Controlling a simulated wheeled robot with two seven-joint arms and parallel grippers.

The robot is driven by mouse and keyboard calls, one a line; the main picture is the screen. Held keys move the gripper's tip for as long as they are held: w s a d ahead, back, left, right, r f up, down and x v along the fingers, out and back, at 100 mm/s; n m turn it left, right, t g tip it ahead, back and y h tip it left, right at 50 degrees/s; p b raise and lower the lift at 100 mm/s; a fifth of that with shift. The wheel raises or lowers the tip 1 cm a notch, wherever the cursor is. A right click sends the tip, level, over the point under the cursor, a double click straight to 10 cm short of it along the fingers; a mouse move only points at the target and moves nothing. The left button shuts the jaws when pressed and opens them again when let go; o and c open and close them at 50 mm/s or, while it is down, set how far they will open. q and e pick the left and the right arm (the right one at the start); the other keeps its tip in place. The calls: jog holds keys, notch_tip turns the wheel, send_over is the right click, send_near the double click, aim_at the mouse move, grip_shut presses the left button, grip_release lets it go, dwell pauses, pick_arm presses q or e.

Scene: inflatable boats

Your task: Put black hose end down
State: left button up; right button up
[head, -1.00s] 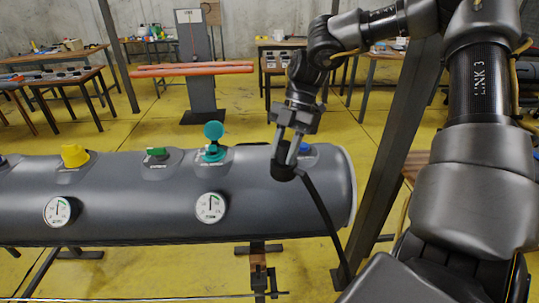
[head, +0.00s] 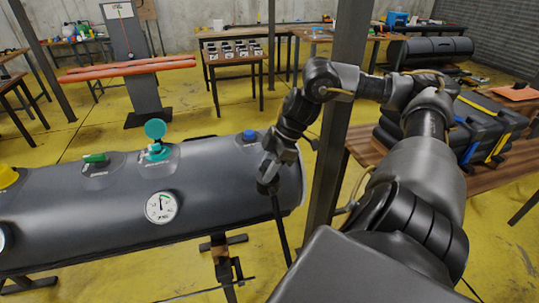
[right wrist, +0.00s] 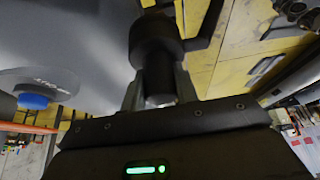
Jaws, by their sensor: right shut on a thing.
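My right gripper (head: 268,180) is shut on the black hose end (right wrist: 156,60), in front of the right end of the grey inflatable tube (head: 100,220). In the right wrist view the dark, cylindrical hose end sits between the fingers. The black hose (head: 281,230) hangs down from it beside the tube's end. A blue valve cap (head: 249,135) is on top of the tube, left of the gripper; it also shows in the right wrist view (right wrist: 33,101). My left gripper is out of view.
The tube also carries an open teal valve cap (head: 155,130), a green valve (head: 94,158), a yellow valve (head: 7,176) and a white gauge (head: 161,207). A dark metal post (head: 338,120) stands right of the tube. A wooden table (head: 365,146) with dark folded boats is behind my right arm.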

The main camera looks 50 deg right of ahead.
jog(key=shift+w+a+f, duration=0.1)
jog(key=shift+a+f, duration=0.1)
jog(key=shift+a, duration=0.15)
jog(key=w+a+f, duration=0.1)
jog(key=w+a, duration=0.1)
jog(key=a, duration=0.9)
jog(key=w+a+f, duration=0.2)
jog(key=w+a, duration=0.1)
jog(key=a, duration=0.8)
jog(key=shift+a+n, duration=0.4)
